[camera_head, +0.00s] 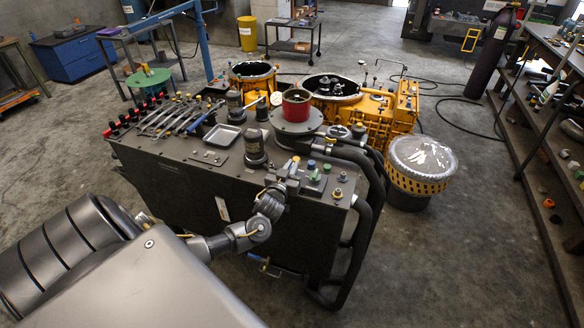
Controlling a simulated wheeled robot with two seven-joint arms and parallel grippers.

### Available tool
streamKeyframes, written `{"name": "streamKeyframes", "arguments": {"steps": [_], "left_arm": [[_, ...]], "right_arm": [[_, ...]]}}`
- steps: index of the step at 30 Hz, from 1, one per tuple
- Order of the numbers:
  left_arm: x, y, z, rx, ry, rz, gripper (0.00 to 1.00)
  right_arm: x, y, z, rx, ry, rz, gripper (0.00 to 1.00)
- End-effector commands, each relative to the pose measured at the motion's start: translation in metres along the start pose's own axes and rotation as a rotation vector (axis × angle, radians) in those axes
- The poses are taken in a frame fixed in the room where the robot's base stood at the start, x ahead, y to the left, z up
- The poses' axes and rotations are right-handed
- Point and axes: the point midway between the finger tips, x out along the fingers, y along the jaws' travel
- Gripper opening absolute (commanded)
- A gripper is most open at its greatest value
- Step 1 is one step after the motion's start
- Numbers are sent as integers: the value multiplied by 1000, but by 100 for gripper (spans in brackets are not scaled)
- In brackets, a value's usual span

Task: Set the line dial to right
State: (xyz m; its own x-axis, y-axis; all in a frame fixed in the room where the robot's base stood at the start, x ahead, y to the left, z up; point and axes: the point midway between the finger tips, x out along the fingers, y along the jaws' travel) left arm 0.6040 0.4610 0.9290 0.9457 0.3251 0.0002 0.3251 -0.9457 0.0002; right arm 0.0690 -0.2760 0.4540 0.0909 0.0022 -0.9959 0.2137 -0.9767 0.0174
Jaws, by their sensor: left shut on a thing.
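My left gripper (291,168) reaches over the front right part of a dark grey test bench (225,172), at the left side of a small control panel (314,183). Its jaws are shut on a small part there, which appears to be the line dial. The fingers hide most of the dial, so I cannot tell which way it points. A blue button (311,164) and a green button (327,168) sit just right of the gripper. My right gripper is not in view.
A dark cylinder (255,146) and a red pot (296,104) on a round flange stand behind the gripper. Thick black hoses (362,205) run down the bench's right end. Wrenches and a metal tray (222,136) lie on the left. A yellow gearbox housing (365,118) stands behind.

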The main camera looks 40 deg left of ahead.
Motion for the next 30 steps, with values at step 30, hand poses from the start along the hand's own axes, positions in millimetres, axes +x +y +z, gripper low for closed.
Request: {"name": "streamKeyframes", "arguments": {"steps": [30], "left_arm": [[0,-1,4,1,-1,663,0]], "right_arm": [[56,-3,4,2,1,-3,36]]}}
